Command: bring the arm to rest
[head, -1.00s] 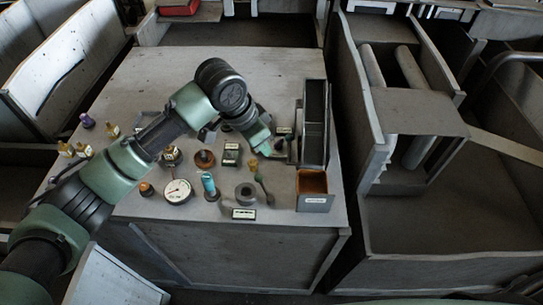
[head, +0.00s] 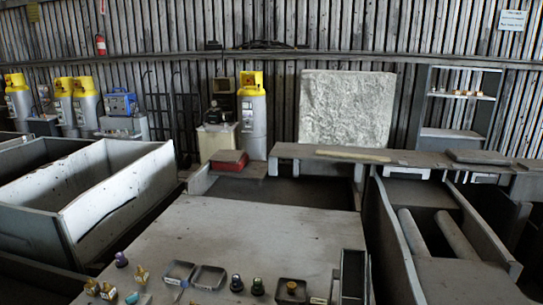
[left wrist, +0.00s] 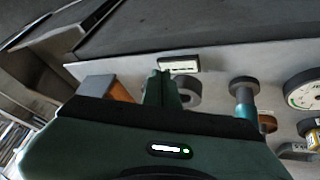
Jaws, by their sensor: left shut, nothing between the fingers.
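My left gripper (left wrist: 162,88) shows only in the left wrist view. Its fingers are together with nothing between them, above the worktable (head: 240,235) near its edge. A grey ring (left wrist: 187,92) lies just beyond the fingertips, to the right in that picture. I cannot tell the exact gap between them. No arm shows in the head view now. My right gripper is in neither current view.
In the head view, the housing (head: 352,272) stands at the table's right. The table's far half is bare.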

